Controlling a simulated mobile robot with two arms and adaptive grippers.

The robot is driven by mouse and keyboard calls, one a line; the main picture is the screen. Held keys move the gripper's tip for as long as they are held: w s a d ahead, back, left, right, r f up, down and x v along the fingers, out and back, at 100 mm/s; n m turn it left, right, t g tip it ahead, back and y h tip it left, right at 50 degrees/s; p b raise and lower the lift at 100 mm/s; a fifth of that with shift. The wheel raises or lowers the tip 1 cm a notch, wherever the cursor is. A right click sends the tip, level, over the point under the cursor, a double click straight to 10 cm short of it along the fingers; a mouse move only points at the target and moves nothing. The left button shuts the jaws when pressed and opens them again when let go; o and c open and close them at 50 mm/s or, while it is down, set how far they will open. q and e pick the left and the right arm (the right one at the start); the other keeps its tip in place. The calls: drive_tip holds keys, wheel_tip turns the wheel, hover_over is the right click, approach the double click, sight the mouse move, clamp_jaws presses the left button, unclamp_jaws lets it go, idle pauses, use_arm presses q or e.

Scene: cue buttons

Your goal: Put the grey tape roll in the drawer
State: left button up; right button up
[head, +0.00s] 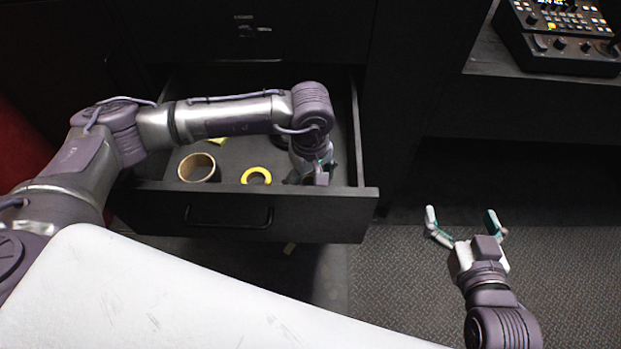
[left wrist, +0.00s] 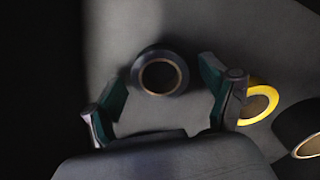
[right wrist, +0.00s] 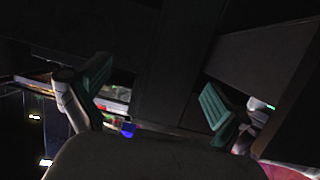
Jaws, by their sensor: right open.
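The grey tape roll (left wrist: 141,76), dark with a tan core, lies flat on the floor of the open drawer (head: 160,203). In the left wrist view it is ahead of and between the fingertips of my left gripper (left wrist: 160,92), which is open and empty. In the head view my left gripper (head: 316,172) is inside the drawer's right side, and my arm mostly hides the roll. My right gripper (head: 462,222) is open and empty over the floor at the right; its open fingers show in the right wrist view (right wrist: 158,92).
A yellow tape roll (head: 256,169) and a larger dark roll with a tan core (head: 185,163) also lie in the drawer, left of my left gripper. A small yellow-green item (head: 217,141) lies behind them. A control console (head: 556,38) stands on the shelf at upper right.

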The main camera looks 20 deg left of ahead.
use_arm(q)
drive_tip(key=shift+r, duration=0.1)
wheel_tip(320, 180, up, 12)
drive_tip(key=p, duration=0.2)
drive_tip(key=shift+p, duration=0.4)
use_arm(e)
drive_tip(key=s+d+f+g+h, duration=0.2)
drive_tip(key=s+d+f+g, duration=0.1)
drive_tip(key=s+f+g, duration=0.4)
drive_tip(key=shift+s+d+f, duration=0.35)
drive_tip(key=shift+s+f, duration=0.4)
drive_tip(key=shift+s, duration=0.35)
